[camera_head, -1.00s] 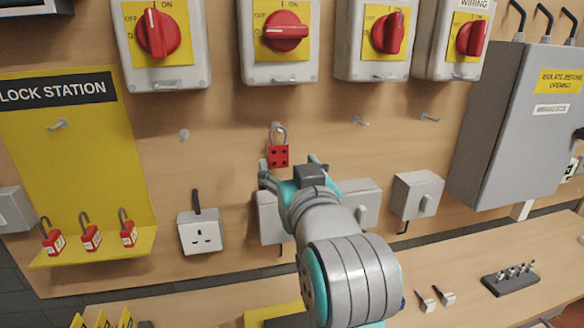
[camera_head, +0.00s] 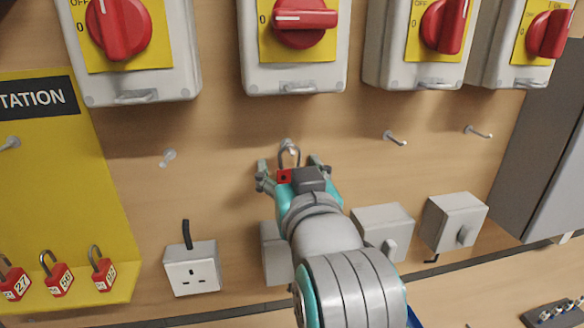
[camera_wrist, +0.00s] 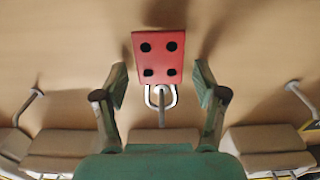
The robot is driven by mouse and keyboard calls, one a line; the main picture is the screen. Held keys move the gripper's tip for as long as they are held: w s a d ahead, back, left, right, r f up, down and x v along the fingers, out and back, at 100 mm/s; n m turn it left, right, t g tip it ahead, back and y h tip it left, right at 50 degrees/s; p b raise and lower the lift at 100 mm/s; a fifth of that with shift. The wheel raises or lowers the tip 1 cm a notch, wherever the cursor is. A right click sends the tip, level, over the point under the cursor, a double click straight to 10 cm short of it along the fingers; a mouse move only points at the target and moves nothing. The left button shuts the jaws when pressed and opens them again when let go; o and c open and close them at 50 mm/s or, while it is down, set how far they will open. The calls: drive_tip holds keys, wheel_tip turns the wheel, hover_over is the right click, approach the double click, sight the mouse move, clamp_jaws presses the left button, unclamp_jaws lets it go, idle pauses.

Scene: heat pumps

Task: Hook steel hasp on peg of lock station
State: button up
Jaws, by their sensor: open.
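The steel hasp (camera_head: 284,176) has a red body with dark holes and a steel loop. Its loop is around a wall peg (camera_head: 287,144) below the second isolator switch. My gripper (camera_head: 290,168) is open, its fingers on either side of the hasp, and hides part of the red body. In the wrist view the red body of the hasp (camera_wrist: 158,58) shows between and beyond the open fingers (camera_wrist: 160,84), apart from both. The yellow lock station (camera_head: 60,185) is at the left, with its own bare peg (camera_head: 10,143).
Red padlocks (camera_head: 59,279) stand on the lock station's ledge. Isolator switches (camera_head: 295,75) line the top. Bare pegs (camera_head: 168,158) (camera_head: 395,138) stick out either side of the hasp. A socket (camera_head: 191,268) and grey boxes (camera_head: 454,222) sit below.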

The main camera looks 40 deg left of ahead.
drive_tip(key=c, duration=1.3)
drive_tip(key=shift+o, duration=0.2)
drive_tip(key=shift+r, duration=0.1)
drive_tip(key=shift+r, duration=0.1)
drive_tip(key=shift+r, duration=0.45)
drive_tip(key=shift+s, duration=0.1)
drive_tip(key=shift+v, duration=1.45)
drive_tip(key=shift+d+r, duration=0.1)
drive_tip(key=shift+v, duration=2.9)
